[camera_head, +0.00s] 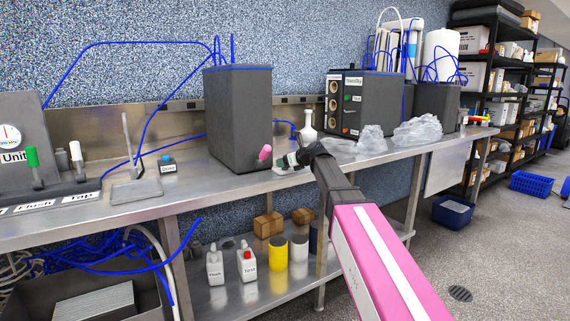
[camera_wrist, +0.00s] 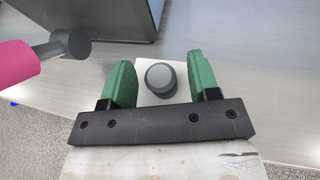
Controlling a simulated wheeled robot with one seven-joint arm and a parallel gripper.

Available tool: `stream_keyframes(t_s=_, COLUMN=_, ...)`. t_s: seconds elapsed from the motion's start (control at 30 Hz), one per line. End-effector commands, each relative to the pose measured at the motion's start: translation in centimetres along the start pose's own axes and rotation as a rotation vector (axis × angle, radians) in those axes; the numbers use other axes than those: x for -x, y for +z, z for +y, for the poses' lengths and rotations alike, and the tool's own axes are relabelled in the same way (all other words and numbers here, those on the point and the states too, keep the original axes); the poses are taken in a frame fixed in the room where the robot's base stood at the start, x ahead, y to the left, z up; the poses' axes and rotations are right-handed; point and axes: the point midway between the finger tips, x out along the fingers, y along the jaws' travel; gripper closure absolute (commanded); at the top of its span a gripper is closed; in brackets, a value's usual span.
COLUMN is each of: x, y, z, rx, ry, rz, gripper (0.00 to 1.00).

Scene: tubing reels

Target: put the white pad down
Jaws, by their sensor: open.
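The white pad (camera_wrist: 182,94) lies between my fingers in the wrist view, with a round dark grey knob on top. Its edge shows as a small pale patch at the bench's front in the head view (camera_head: 281,171). My gripper (camera_wrist: 160,64) has two green fingers spread apart, one on each side of the knob, with gaps visible between them and the knob. In the head view my gripper (camera_head: 291,160) is low over the steel bench (camera_head: 220,183), just right of the large dark box. The pad's underside is hidden, so its contact with the bench cannot be seen.
A pink-handled lever (camera_head: 265,153) sticks out of the large dark box (camera_head: 238,115), close to my gripper's left.

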Motion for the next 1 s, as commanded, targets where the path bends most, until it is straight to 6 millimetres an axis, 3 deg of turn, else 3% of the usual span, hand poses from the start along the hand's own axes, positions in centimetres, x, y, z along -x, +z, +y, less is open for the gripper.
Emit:
stream_keyframes(t_s=0.53, x=9.9, y=-0.1, z=0.1, rx=0.000, ry=-0.002, rz=0.000, gripper=0.44)
stream_keyframes(t_s=0.73, x=11.4, y=0.0, z=0.1, rx=0.000, ry=-0.001, rz=-0.001, gripper=0.44)
stream_keyframes(t_s=0.9, x=11.5, y=-0.1, z=0.1, rx=0.001, ry=0.000, rz=0.001, gripper=0.44)
stream_keyframes(t_s=1.0, x=11.4, y=-1.1, z=0.1, rx=0.033, ry=-0.001, rz=0.019, gripper=0.44)
